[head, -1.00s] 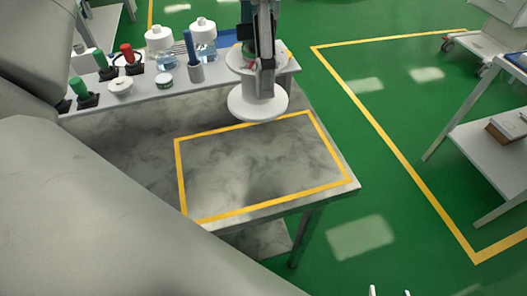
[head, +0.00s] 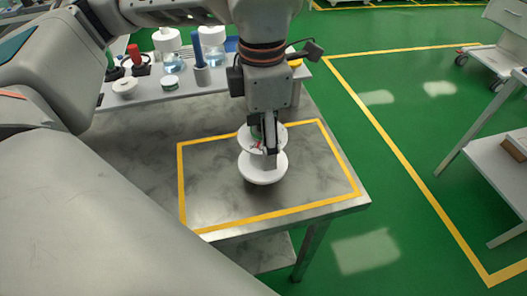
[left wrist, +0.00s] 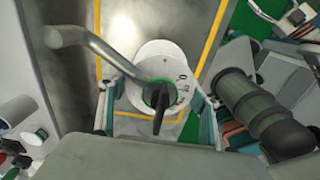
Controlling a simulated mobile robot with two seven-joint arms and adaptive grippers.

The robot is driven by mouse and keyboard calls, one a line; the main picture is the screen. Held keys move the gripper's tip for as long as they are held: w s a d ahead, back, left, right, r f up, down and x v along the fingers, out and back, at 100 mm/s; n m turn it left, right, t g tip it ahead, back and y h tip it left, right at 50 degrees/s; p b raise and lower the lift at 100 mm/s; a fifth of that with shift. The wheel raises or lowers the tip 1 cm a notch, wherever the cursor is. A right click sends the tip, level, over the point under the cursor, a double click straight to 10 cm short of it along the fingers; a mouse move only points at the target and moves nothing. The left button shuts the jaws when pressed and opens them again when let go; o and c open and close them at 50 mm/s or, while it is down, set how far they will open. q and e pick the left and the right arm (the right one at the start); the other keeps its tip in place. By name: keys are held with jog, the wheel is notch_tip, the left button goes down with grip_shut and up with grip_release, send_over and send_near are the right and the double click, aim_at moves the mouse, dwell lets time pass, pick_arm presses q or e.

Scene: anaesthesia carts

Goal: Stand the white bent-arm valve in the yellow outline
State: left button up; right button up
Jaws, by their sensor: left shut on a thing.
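The white bent-arm valve (head: 262,168) has a wide round white base and a second white disc above it. In the head view it stands upright within the yellow outline (head: 181,190) on the grey marbled table, right of the outline's middle. I cannot tell whether its base touches the table. My left gripper (head: 266,136) is above it, pointing down and shut on its upper part. In the left wrist view the valve's white body (left wrist: 160,60) lies between the fingers, with a bent grey metal arm (left wrist: 100,45) reaching left. My right gripper is out of view.
A raised shelf (head: 150,103) along the table's back holds bottles (head: 167,48), a blue-handled tool in a grey cup (head: 201,72), a red-topped item (head: 136,57) and small round lids. The outline's left part is clear. Another cart (head: 490,165) stands at the right.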

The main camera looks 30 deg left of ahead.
pick_arm(q)
jog(key=shift+f+b, duration=0.3)
jog(key=shift+f, duration=1.75)
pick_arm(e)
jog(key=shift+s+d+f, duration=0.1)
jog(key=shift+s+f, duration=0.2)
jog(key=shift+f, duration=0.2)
pick_arm(q)
jog(key=shift+f, duration=0.2)
jog(key=o, duration=1.5)
jog(key=shift+o, duration=0.2)
